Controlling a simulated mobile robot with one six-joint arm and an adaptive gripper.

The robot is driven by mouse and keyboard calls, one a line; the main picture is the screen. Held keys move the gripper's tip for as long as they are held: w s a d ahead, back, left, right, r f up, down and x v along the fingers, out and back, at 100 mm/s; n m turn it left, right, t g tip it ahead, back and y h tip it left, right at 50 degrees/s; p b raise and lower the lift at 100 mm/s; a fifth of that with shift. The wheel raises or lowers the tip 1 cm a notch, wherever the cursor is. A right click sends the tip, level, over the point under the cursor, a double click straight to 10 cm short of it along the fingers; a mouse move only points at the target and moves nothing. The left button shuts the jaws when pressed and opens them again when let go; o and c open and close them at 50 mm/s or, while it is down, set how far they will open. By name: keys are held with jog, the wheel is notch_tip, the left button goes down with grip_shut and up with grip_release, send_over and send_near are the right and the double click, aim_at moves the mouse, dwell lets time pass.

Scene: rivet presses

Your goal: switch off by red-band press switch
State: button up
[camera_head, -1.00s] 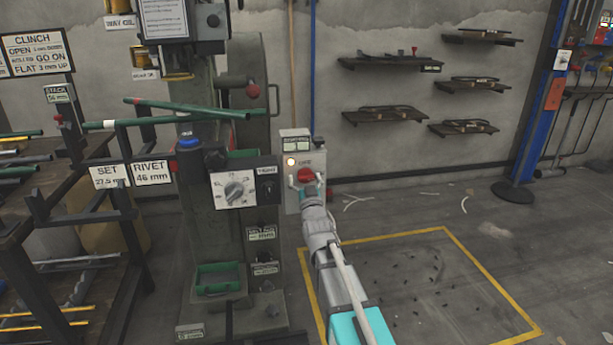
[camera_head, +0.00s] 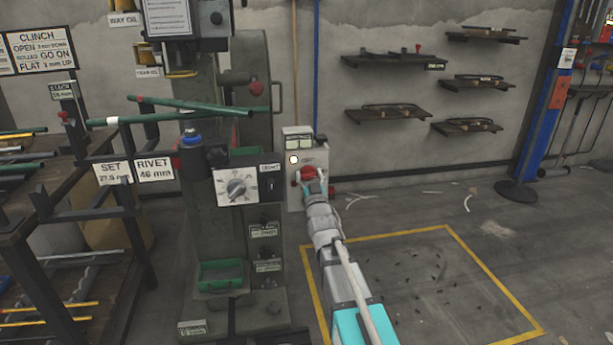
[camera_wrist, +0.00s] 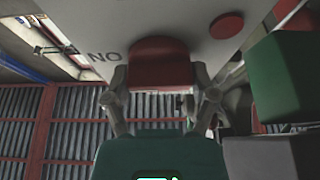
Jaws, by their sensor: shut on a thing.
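The grey switch box (camera_head: 293,186) is mounted at the right side of the green-grey press (camera_head: 258,95). It carries a red rotary knob (camera_head: 307,173) and a small round lamp (camera_head: 293,159) that now looks white. My gripper (camera_head: 314,181) reaches the knob from the front right. In the wrist view the red knob (camera_wrist: 160,62) sits between the two fingers of my gripper (camera_wrist: 161,92), which is shut on it. The rest of that lettering is hidden.
A selector dial panel (camera_head: 235,187) is on the press, left of the box. A rack with green bars (camera_head: 180,108) stands at the left. Wall shelves (camera_head: 395,62) are at the back. The floor inside the yellow outline (camera_head: 420,290) is clear except for small scraps.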

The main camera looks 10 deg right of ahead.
jog(key=shift+n, duration=0.3)
jog(key=n+y, duration=0.3)
jog(key=n, duration=0.2)
jog(key=shift+a+p, duration=0.1)
jog(key=shift+p, duration=0.2)
jog(key=n+g+y+p, duration=0.1)
jog(key=n, duration=0.2)
jog(key=n+g+y, duration=0.1)
jog(key=n, duration=0.2)
jog(key=shift+r+y+p, duration=0.1)
jog(key=shift+y+p, duration=0.25)
jog(key=shift+y, duration=0.05)
jog(key=n+g+p, duration=0.1)
jog(key=n, duration=0.2)
jog(key=n+g+y+p, duration=0.1)
jog(key=n, duration=0.2)
jog(key=shift+a+n+p, duration=0.1)
jog(key=shift+n+p, duration=0.2)
jog(key=shift+p, duration=0.05)
jog(key=shift+f+n+g+p, duration=0.15)
jog(key=shift+n+g+p, duration=0.3)
jog(key=shift+n, duration=0.4)
jog(key=shift+f+n+g+p, duration=0.15)
jog(key=shift+n+g+p, duration=0.3)
jog(key=shift+n, duration=0.4)
jog(key=o, duration=1)
